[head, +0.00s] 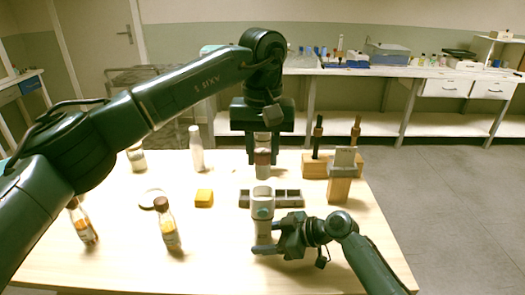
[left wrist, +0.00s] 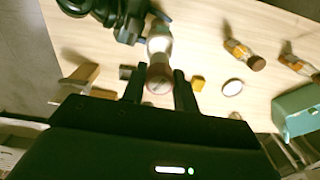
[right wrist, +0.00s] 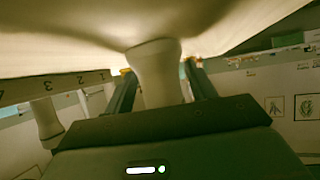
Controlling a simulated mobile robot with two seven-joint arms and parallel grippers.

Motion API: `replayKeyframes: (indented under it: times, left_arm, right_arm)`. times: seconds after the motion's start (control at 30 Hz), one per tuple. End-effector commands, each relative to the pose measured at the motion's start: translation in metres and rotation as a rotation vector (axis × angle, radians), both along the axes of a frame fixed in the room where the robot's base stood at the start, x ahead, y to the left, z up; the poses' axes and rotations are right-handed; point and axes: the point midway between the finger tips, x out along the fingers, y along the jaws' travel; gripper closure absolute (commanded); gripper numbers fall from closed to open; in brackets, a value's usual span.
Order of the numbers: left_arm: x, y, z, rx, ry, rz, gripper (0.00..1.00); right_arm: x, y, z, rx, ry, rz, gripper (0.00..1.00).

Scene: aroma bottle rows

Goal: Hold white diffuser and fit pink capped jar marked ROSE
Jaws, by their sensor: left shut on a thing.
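My left gripper (head: 262,158) points down and is shut on a small jar with a dull pink cap (left wrist: 160,76), held above the table. Its marking is not legible. The white diffuser (head: 262,207) stands upright below the jar, with a small gap between them in the head view. My right gripper (head: 264,249) is low at the diffuser, with its fingers on either side in the right wrist view, where the diffuser (right wrist: 157,75) also shows. Whether those fingers press on it is unclear.
A grey compartment tray (head: 289,198) is beside the diffuser. A yellow block (head: 204,198), white disc (head: 152,199), white bottle (head: 197,150) and amber-filled bottles (head: 169,235) are left.

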Motion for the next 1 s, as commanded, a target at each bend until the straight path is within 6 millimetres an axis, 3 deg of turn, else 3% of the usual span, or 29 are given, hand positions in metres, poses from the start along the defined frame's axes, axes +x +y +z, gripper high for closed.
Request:
replayKeyframes:
  times: [0.27,1.0]
  left_arm:
    - [0.000,0.000,0.000,0.000,0.000,0.000,0.92]
    - [0.000,0.000,-0.023,0.001,0.000,0.000,0.92]
  right_arm:
    - [0.000,0.000,0.000,0.000,0.000,0.000,0.66]
    - [0.000,-0.001,0.000,-0.001,0.000,-0.001,0.66]
